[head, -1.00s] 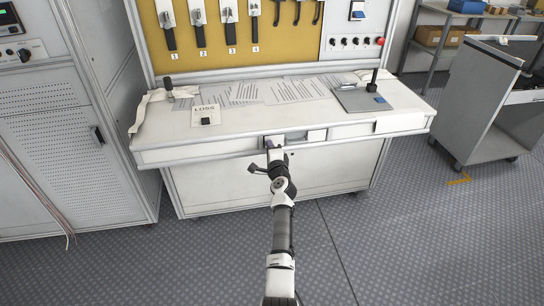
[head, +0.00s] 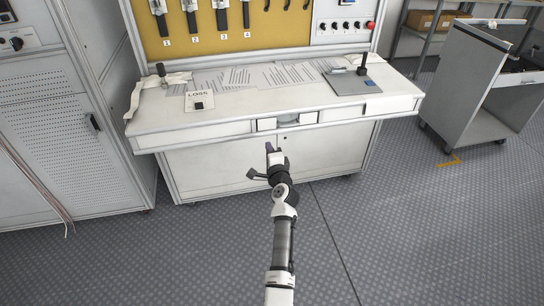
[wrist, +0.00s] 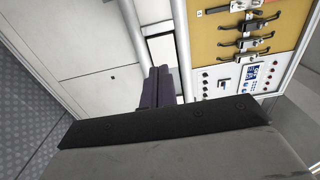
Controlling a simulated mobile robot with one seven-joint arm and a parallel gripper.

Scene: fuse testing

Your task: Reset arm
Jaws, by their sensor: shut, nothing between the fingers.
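My gripper (head: 268,147) is at the end of my outstretched arm, in front of the workbench (head: 225,141) and a little below its front edge in the head view. In the wrist view, the two dark fingers (wrist: 158,87) are together with nothing between them. They point toward the bench front. The gripper appears apart from the bench.
The bench top holds papers (head: 236,79), a LOSS box (head: 200,101) and a grey plate (head: 352,83). Several black-handled switches (head: 192,20) hang on the yellow panel (head: 268,27). A cabinet (head: 60,120) stands left and a grey cart (head: 470,90) right.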

